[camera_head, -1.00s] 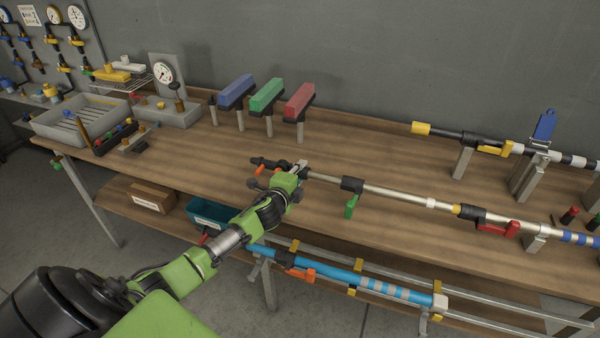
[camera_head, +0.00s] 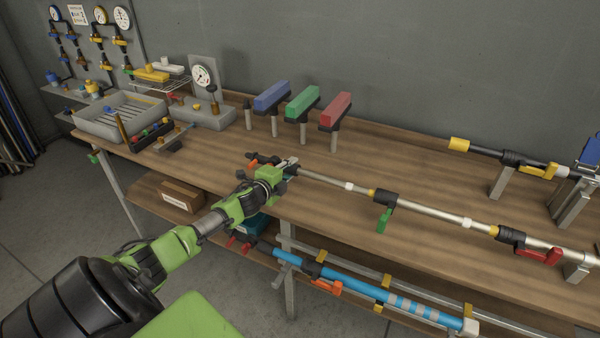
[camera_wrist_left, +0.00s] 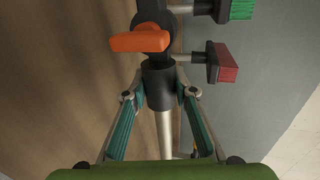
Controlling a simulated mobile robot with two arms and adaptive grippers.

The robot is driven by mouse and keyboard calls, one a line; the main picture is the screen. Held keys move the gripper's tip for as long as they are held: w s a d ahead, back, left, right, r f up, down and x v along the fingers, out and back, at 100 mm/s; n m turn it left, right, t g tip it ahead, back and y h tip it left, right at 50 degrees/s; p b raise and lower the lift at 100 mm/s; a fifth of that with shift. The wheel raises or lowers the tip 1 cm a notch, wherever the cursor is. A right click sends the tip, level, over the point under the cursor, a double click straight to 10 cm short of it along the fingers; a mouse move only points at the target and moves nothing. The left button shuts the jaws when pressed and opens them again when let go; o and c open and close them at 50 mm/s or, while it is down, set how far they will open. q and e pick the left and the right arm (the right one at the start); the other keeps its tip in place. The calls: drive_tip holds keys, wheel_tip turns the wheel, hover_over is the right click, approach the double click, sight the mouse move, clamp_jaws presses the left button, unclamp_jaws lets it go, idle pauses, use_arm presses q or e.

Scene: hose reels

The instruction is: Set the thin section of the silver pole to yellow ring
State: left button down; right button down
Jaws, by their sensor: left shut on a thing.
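The silver pole (camera_head: 425,209) lies along the bench. Its thin section (camera_head: 320,177) reaches out left of a black clamp with a green lever (camera_head: 383,212). A white ring (camera_head: 348,186) shows on the thin section. A yellow ring (camera_head: 371,192) shows right at the clamp's left edge. My left gripper (camera_head: 290,164) is shut on the pole's left end, beside its black end piece with an orange lever (camera_wrist_left: 140,41). In the left wrist view the fingers (camera_wrist_left: 160,93) flank the black collar and the silver tube. My right gripper is out of view.
A second white ring (camera_head: 467,222), yellow ring (camera_head: 493,230) and red-lever clamp (camera_head: 538,254) are farther right. Blue (camera_head: 272,96), green (camera_head: 303,102) and red (camera_head: 335,110) blocks stand on posts behind. A blue pole (camera_head: 370,288) lies below the bench top. A grey tray (camera_head: 95,125) stands left.

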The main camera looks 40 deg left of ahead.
use_arm(q)
drive_tip(key=shift+s+a, duration=0.1)
drive_tip(key=shift+a, duration=0.15)
drive_tip(key=c, duration=1.6)
unclamp_jaws()
drive_tip(key=shift+c, duration=0.2)
drive_tip(key=shift+d, duration=0.1)
drive_tip(key=v, duration=1.2)
